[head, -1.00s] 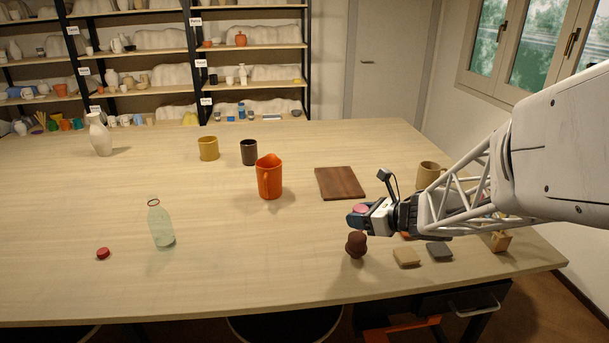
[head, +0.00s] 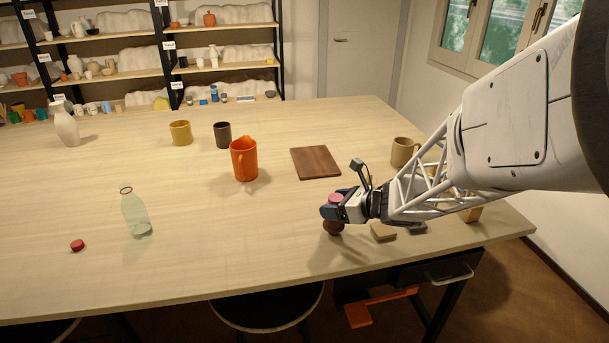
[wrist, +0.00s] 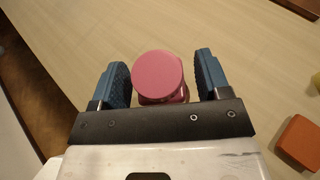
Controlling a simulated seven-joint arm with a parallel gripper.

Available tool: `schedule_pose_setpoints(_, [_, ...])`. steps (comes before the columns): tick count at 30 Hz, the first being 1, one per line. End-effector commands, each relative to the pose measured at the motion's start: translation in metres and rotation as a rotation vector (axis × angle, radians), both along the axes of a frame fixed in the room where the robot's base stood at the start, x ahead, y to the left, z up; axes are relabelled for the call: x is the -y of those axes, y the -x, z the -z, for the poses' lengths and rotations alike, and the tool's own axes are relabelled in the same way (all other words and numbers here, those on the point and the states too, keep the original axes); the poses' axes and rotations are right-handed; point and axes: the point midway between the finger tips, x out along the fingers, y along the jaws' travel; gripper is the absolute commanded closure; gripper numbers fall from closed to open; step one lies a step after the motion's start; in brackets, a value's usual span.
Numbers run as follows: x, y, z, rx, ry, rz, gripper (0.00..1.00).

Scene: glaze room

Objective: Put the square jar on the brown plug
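A pink jar (wrist: 157,78) with a flat round top stands between the two blue fingers of my gripper (wrist: 160,76) in the wrist view. Narrow gaps show between it and the fingers, wider at the right, so the gripper looks slightly open around it. Its pink top (head: 335,197) also shows in the head view above the fingers (head: 331,211). The brown plug (head: 333,228) is directly below the fingers on the table. Its upper part and any contact with the jar are hidden.
A tan block (head: 382,232) and a grey block (head: 416,228) lie right of the plug, partly under my arm. A wooden board (head: 315,162), orange pitcher (head: 243,160) and tan mug (head: 404,151) stand farther back.

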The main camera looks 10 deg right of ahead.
Motion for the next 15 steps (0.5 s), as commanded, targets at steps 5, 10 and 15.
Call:
schedule_pose_setpoints(5, [0.0000,0.0000,0.0000,0.000,0.000,0.000,0.30])
schedule_pose_setpoints(10, [0.0000,0.0000,-0.0014,0.001,0.001,0.000,0.30])
schedule_pose_setpoints(15, [0.0030,0.0026,-0.0047,0.001,0.001,0.001,0.30])
